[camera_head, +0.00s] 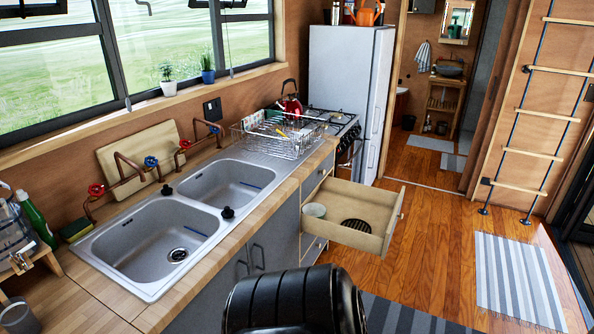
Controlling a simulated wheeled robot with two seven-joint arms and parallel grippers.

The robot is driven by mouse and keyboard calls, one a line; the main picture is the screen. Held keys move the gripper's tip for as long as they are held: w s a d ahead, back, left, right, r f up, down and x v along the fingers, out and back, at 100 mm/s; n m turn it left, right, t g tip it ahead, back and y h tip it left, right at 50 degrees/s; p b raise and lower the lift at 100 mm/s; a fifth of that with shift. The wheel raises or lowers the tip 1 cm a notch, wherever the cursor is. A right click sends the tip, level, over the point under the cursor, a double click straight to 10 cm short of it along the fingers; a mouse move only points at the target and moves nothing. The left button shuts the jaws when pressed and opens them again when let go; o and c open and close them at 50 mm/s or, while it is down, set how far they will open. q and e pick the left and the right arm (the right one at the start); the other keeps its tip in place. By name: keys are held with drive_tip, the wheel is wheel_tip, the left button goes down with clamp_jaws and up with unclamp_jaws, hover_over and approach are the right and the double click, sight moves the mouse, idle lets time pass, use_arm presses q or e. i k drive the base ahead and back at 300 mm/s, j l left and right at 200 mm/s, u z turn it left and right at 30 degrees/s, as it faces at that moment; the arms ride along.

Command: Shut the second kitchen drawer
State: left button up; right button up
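A wooden kitchen drawer (345,235) stands pulled far out from the counter's right-hand cabinet, over the floor. Neither of my grippers is in view. A black rounded part of my own body fills the bottom middle.
A counter with a double sink (150,240) runs along the left, with a dish rack (278,135) near the stove (335,122). A white fridge (345,85) stands behind. The wooden floor (425,245) right of the drawer is clear, apart from flat striped rugs (515,280).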

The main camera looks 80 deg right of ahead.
sight(343, 199)
drive_tip(key=k+z, duration=0.3)
drive_tip(key=z, duration=0.2)
drive_tip(key=k+l+z, duration=0.25)
drive_tip(key=z, duration=2.5)
drive_tip(key=l, duration=0.1)
